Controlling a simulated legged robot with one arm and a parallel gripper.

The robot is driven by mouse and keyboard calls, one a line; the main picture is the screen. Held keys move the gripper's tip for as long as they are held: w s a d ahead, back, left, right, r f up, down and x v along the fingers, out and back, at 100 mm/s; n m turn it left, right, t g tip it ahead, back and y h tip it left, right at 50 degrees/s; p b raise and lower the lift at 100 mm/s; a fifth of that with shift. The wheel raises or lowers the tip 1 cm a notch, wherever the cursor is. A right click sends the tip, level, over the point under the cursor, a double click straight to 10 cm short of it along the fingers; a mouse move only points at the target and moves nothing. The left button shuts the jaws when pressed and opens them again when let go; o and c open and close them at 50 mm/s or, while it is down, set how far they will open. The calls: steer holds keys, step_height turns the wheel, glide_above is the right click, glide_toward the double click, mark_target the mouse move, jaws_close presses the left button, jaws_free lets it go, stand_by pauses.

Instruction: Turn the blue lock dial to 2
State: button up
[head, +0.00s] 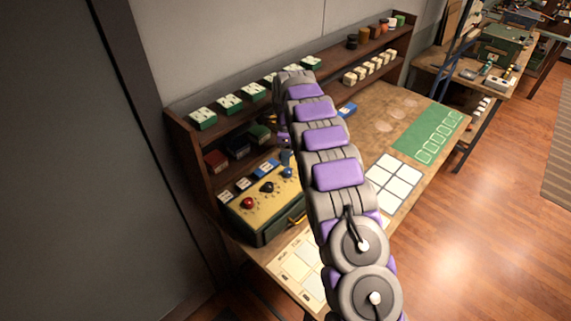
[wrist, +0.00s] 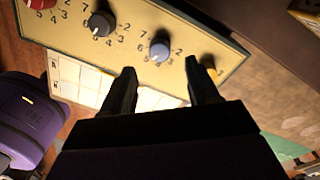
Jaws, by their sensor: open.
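The blue lock dial (wrist: 159,50) sits on a cream panel (wrist: 225,65) with printed numbers around it. In the head view the blue dial (head: 288,172) is the rightmost knob on the green lock box (head: 262,232), close beside my arm. A black dial (wrist: 101,23) and a red dial (wrist: 40,2) stand in line with it; in the wrist view they are to its left. My gripper (wrist: 163,80) is open and empty. Its two fingertips point towards the panel, just below the blue dial in the wrist view, and I see no contact with the dial.
A wooden shelf (head: 172,122) with green-and-white blocks (head: 228,102) stands behind the box. A white grid sheet (head: 394,178) and a green mat (head: 428,133) lie on the workbench to the right. A cream sheet (head: 292,268) lies in front of the box.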

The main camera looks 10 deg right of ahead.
mark_target(287, 170)
steer(key=f, duration=0.7)
steer(key=shift+s+d+b, duration=0.15)
steer(key=shift+s+b, duration=0.1)
steer(key=shift+b, duration=0.15)
steer(key=shift+c, duration=0.4)
steer(key=shift+r, duration=0.1)
steer(key=c, duration=1)
steer(key=shift+o, duration=0.2)
